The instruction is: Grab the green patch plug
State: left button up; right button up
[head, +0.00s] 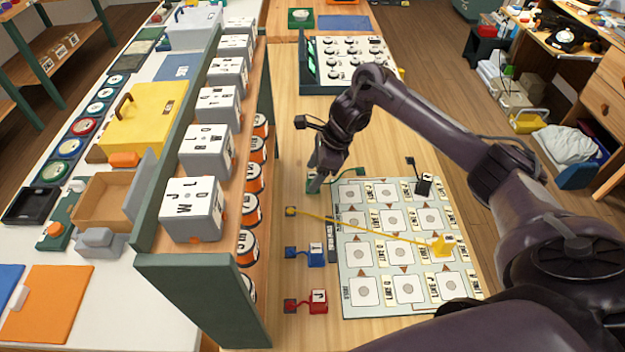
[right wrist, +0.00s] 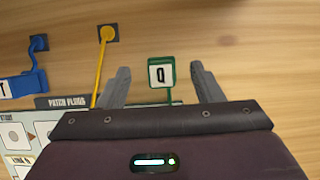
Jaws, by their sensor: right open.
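The green patch plug, lettered Q, shows in the right wrist view (right wrist: 161,72) between and a little beyond my two fingertips, with its green stem running down behind the gripper body. In the right wrist view the fingers (right wrist: 160,82) stand apart on either side of the plug, and no contact shows. My left gripper is not in view.
A patch board (head: 350,221) lies to the right, with a yellow plug (head: 441,246) and its cord across it. Blue (head: 316,256), red (head: 318,302) and black (head: 424,184) plugs lie around it. A shelf of lettered boxes (head: 194,212) stands left. Bare wood surrounds the green plug's upper side.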

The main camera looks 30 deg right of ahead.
aim_at(313, 174)
jog(key=x, duration=0.2)
jog(key=shift+a+f+p, duration=0.1)
jog(key=shift+f+p, duration=0.25)
jog(key=shift+w+a+f, duration=0.1)
jog(key=shift+w+f, duration=0.05)
jog(key=shift+f, duration=0.35)
jog(key=c, duration=0.9)
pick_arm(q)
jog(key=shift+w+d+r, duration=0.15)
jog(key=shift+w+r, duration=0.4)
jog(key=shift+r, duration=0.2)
pick_arm(e)
jog(key=shift+c, duration=0.9)
jog(key=shift+r, duration=0.15)
